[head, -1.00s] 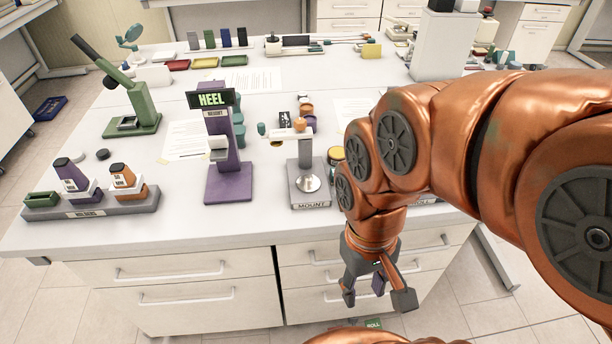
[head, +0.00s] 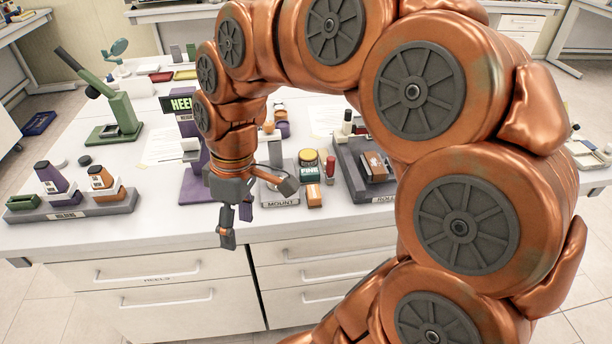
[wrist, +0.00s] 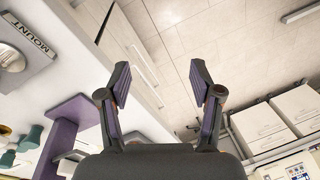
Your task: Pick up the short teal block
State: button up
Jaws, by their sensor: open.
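My gripper (head: 237,224) hangs in front of the table's front edge, near the purple HEEL stand (head: 196,181). In the wrist view my gripper (wrist: 158,84) has its two fingers wide apart, with nothing between them. Teal pieces (wrist: 30,139) show at the lower left of the wrist view, beside the purple stand and away from the fingers. I cannot tell whether one of them is the short teal block. In the head view my arm covers the area behind the stand.
A holder tray (head: 75,212) with purple and orange pieces stands at the left. A green press (head: 118,110) stands behind it. The MOUNT stand (head: 281,198) and the dark ROLL tray (head: 352,178) lie right of my gripper. White drawers (head: 160,290) are below the tabletop.

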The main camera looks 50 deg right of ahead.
jog(key=w+d+n, duration=0.2)
jog(key=w+d, duration=0.3)
jog(key=w, duration=0.1)
jog(key=n+t+y, duration=0.2)
jog(key=t, duration=0.1)
send_over(310, 170)
jog(key=s+d, duration=0.1)
jog(key=s, duration=0.1)
notch_tip(310, 170, down, 6)
jog(key=shift+d+r+b, duration=0.1)
jog(key=shift+r+b, duration=0.1)
jog(key=shift+b, duration=0.1)
jog(key=shift+d+f, duration=0.2)
jog(key=shift+h, duration=0.3)
jog(key=shift+p+x, duration=1.7)
jog(key=shift+x, duration=2.1)
jog(key=shift+w+d, duration=0.15)
grip_shut()
jog(key=shift+r, duration=0.2)
